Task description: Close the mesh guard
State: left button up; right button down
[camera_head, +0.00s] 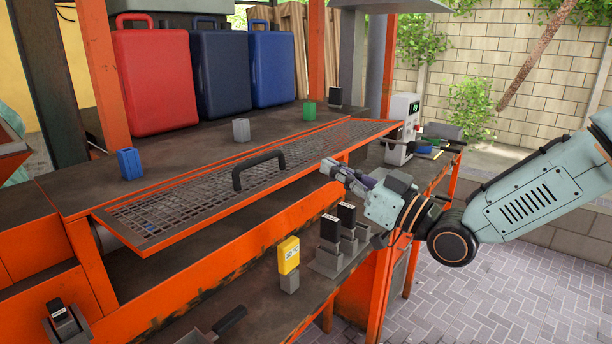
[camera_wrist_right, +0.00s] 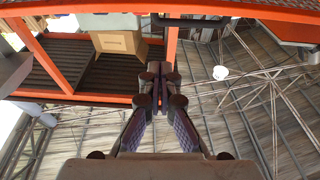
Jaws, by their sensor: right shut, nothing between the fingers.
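The mesh guard (camera_head: 200,193) is a long orange-framed grey wire panel along the front of the bench in the head view. It lies nearly flat, with its front edge jutting out over a dark gap. Its black bar handle (camera_head: 259,168) stands up near the middle of the panel. My right gripper (camera_head: 330,168) is shut and empty, to the right of the handle and near the guard's front edge, apart from the handle. In the right wrist view the closed fingertips (camera_wrist_right: 160,75) point up at orange framework and the roof. My left gripper is not in view.
Red (camera_head: 153,80) and blue cases stand at the back. Small blue (camera_head: 131,164), grey (camera_head: 241,130) and green (camera_head: 309,111) blocks sit behind the guard. A yellow block (camera_head: 289,255) and black-topped grey pieces (camera_head: 331,229) stand on the lower shelf, below my right gripper.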

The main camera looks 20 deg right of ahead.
aim_at(304, 174)
jog(key=shift+w+a+f+p, duration=0.1)
jog(key=shift+w+a+f, duration=0.35)
jog(key=shift+w, duration=0.5)
jog(key=shift+w+a+f+p, duration=0.1)
jog(key=shift+w+a+f, duration=0.2)
jog(key=shift+w+a, duration=0.55)
jog(key=shift+w+a+f+p, duration=0.1)
jog(key=shift+w+a+f, duration=0.3)
jog(key=shift+w, duration=0.65)
jog(key=shift+a, duration=0.1)
jog(key=shift+a, duration=0.15)
